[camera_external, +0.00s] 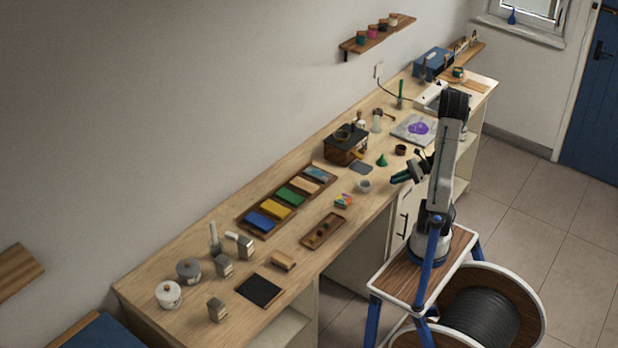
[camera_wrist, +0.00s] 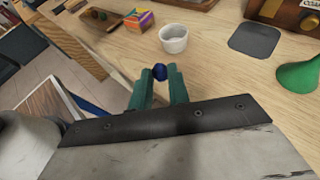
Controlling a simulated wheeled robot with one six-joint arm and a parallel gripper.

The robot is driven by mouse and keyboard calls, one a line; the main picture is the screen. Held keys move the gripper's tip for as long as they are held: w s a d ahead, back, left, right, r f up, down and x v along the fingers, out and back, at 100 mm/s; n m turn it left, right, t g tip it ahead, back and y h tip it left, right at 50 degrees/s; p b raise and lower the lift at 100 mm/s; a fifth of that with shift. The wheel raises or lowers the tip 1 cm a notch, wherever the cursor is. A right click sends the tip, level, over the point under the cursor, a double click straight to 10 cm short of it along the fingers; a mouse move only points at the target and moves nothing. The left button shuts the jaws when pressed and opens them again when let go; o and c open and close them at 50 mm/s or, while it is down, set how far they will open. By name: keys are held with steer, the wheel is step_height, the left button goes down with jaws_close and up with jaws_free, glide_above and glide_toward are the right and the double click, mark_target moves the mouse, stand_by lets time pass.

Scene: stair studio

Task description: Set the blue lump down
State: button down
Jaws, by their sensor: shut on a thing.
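The blue lump (camera_wrist: 160,71) is small and dark blue. It sits between the tips of my gripper (camera_wrist: 158,76), whose green fingers are shut on it in the wrist view. In the external view my gripper (camera_external: 397,179) is near the front edge of the wooden bench, right of the white cup; the lump is too small to make out there. In the wrist view the lump appears apart from the white cup (camera_wrist: 173,38), which stands behind it on the bench (camera_wrist: 218,60). The lump's height above the surface is hard to tell.
A grey mat (camera_wrist: 255,40), a green cone (camera_wrist: 299,73) and a coloured cube (camera_wrist: 138,19) lie on the bench near the cup. A brown tray (camera_external: 323,231) and a wooden box (camera_external: 345,146) stand further off. Bare wood lies between cup and mat.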

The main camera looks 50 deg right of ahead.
glide_above(376, 173)
steer(key=shift+w+d+f, duration=0.1)
steer(key=shift+w+f, duration=0.05)
steer(key=shift+f, duration=2.35)
steer(key=shift+f, duration=0.15)
steer(key=c, duration=1.3)
jaws_free()
steer(key=shift+c, duration=0.2)
